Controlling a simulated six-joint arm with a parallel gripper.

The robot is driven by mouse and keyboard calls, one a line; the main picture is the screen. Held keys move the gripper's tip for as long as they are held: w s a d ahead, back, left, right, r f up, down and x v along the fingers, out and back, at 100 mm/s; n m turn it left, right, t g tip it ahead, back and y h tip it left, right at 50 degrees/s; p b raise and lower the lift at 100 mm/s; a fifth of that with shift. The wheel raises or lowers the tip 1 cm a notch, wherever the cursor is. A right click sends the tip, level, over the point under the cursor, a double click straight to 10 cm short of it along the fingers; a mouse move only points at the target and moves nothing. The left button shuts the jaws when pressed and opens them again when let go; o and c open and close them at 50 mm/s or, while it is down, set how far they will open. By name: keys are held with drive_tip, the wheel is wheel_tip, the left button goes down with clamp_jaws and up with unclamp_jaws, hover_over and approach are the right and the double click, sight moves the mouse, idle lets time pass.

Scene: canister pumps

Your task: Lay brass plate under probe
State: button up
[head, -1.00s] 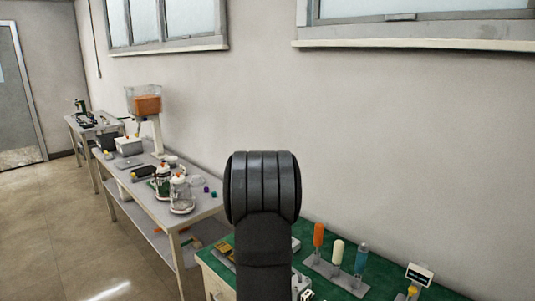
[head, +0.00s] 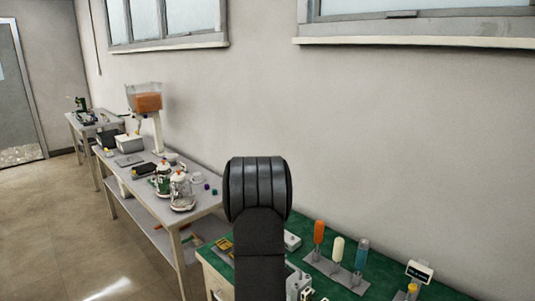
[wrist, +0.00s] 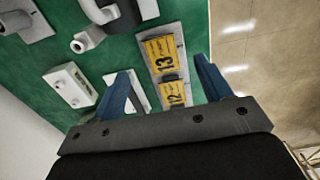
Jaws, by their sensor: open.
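Two yellow plates marked 13 (wrist: 161,53) and 12 (wrist: 172,95) lie on a grey holder on the green bench mat in the wrist view. They are brass-coloured, but I cannot tell which is the task's plate. A yellow patch beside my arm in the head view (head: 228,244) seems to be the same plates. My gripper (wrist: 161,67) is open, its blue fingers on either side of the plates in the picture; nothing is visibly held. I cannot tell its height above them. The probe cannot be picked out for certain. My arm hides part of the bench in the head view.
A white block with knobs (wrist: 70,85) and a grey fixture with a round end (wrist: 90,38) are on the mat. A rack with orange, cream and blue cylinders (head: 338,268) and a small display (head: 419,271) stand to the right. Another cluttered bench (head: 206,203) is at left.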

wheel_tip(320, 180, up, 10)
drive_tip(key=d, duration=0.1)
wheel_tip(320, 180, down, 12)
drive_tip(key=shift+d+r, duration=0.1)
drive_tip(key=shift+r, duration=0.05)
drive_tip(key=shift+s+a+f, duration=0.1)
drive_tip(key=shift+s+f, duration=0.1)
drive_tip(key=shift+f, duration=1.15)
drive_tip(key=shift+s+a+f, duration=0.1)
drive_tip(key=shift+s+f, duration=0.1)
drive_tip(key=shift+f, duration=1.15)
drive_tip(key=shift+f, duration=0.25)
